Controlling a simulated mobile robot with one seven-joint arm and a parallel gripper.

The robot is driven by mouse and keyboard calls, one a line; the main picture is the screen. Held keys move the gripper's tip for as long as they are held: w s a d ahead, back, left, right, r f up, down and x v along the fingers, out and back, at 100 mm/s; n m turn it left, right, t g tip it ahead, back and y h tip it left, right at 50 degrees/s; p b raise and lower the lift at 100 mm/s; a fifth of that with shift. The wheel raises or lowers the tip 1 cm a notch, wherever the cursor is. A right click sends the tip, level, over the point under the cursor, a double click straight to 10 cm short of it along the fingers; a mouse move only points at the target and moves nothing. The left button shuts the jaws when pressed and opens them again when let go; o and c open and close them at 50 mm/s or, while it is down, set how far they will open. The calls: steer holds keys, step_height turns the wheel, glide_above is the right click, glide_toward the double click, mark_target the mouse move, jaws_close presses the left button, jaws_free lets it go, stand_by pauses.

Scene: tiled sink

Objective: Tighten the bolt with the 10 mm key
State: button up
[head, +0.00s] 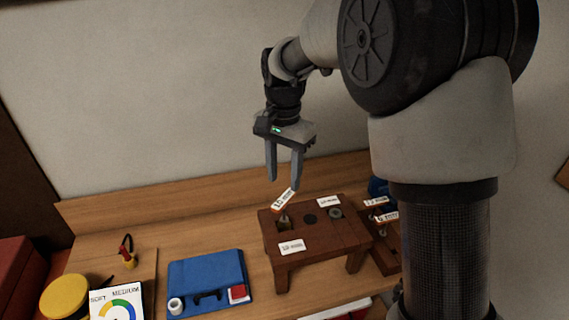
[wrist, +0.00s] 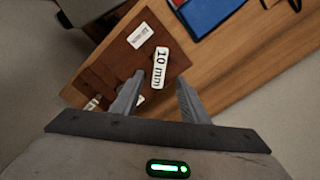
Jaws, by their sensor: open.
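My gripper (head: 284,181) is open and empty, pointing down above a small brown wooden stand (head: 325,241). A tilted white tag with an orange edge (head: 284,199) stands up from the stand's left end, just below my fingertips. In the wrist view this tag reads 10 mm (wrist: 160,68) and appears between the open fingers (wrist: 160,82). A small metal piece (head: 284,222) shows under the tag; the key's shape is mostly hidden. A grey round bolt-like part (head: 335,212) sits at the stand's right end, with a dark round spot (head: 310,218) between.
More orange-edged tags (head: 385,217) stand on a lower rack at right, partly behind my arm. A yellow-lidded round object (head: 64,296) and a dial card (head: 118,303) are at far left.

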mark_target(284, 198)
steer(key=shift+f+b, duration=2.85)
steer(key=shift+f, duration=1.55)
steer(key=c, duration=1)
